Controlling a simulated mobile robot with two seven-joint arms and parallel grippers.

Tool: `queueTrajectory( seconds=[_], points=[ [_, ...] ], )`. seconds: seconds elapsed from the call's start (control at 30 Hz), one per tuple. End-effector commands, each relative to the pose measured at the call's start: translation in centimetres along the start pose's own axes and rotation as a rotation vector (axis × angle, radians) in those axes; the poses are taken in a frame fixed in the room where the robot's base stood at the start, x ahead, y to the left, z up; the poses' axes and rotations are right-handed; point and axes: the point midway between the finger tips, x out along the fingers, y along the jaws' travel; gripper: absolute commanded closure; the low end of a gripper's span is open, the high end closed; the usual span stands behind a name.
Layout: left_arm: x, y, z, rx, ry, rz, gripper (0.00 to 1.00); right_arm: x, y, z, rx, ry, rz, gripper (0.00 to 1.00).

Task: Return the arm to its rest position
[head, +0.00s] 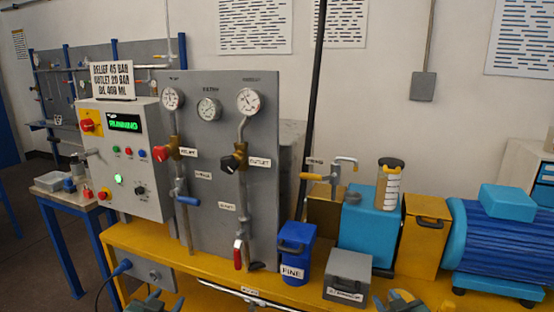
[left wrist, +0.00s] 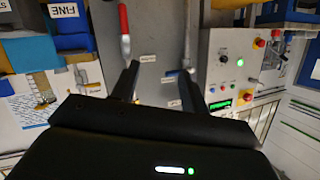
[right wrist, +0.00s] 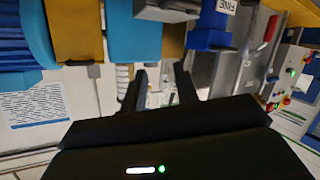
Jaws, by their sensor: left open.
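My left gripper (head: 153,302) shows at the bottom edge of the head view, in front of the yellow bench. In the left wrist view its two black fingers (left wrist: 160,70) stand apart with nothing between them. My right gripper (head: 401,300) shows at the bottom edge, right of the grey box. In the right wrist view its fingers (right wrist: 160,70) are also apart and empty. Most of both arms is out of the head view. Neither gripper visibly touches anything.
The yellow bench (head: 200,262) carries a grey gauge panel (head: 262,130), a control box (head: 125,165) reading RUNNING, a blue FINE bin (head: 293,255), a grey lidded box (head: 347,275), a light-blue block (head: 370,225) and a blue motor (head: 500,240). A red-handled valve (head: 238,254) hangs low on the panel.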

Motion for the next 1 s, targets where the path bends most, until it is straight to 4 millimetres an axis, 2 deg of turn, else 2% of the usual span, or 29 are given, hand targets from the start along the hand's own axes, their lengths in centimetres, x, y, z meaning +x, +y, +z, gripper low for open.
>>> queueTrajectory(
  seconds=[0.03,0.17,0.2,0.3,0.4,0.5,0.67,1.0],
  points=[
    [-2.2,2.8,2.7,-0.017,-0.036,0.042,0.55,-2.2,-2.8,2.7,0.016,-0.036,-0.042,0.70],
    [-8.4,8.7,7.7,-0.067,-0.114,0.134,0.55,-8.4,-8.7,7.7,0.066,-0.114,-0.134,0.70],
    [-10.5,10.3,8.9,-0.085,-0.138,0.159,0.55,-10.5,-10.3,8.9,0.085,-0.138,-0.158,0.70],
    [-15.4,13.6,11.0,-0.133,-0.192,0.210,0.55,-15.3,-13.6,11.0,0.132,-0.193,-0.210,0.70],
    [-19.2,15.7,12.1,-0.174,-0.235,0.244,0.55,-19.2,-15.7,12.2,0.173,-0.235,-0.243,0.70],
    [-21.8,17.0,12.7,-0.202,-0.263,0.263,0.55,-21.7,-16.9,12.7,0.202,-0.263,-0.263,0.70],
    [-23.2,17.6,12.8,-0.219,-0.280,0.274,0.55,-23.2,-17.6,12.8,0.219,-0.280,-0.274,0.70],
    [-23.2,17.6,12.9,-0.219,-0.280,0.274,0.55,-23.2,-17.6,12.9,0.218,-0.280,-0.274,0.70]
  ],
)
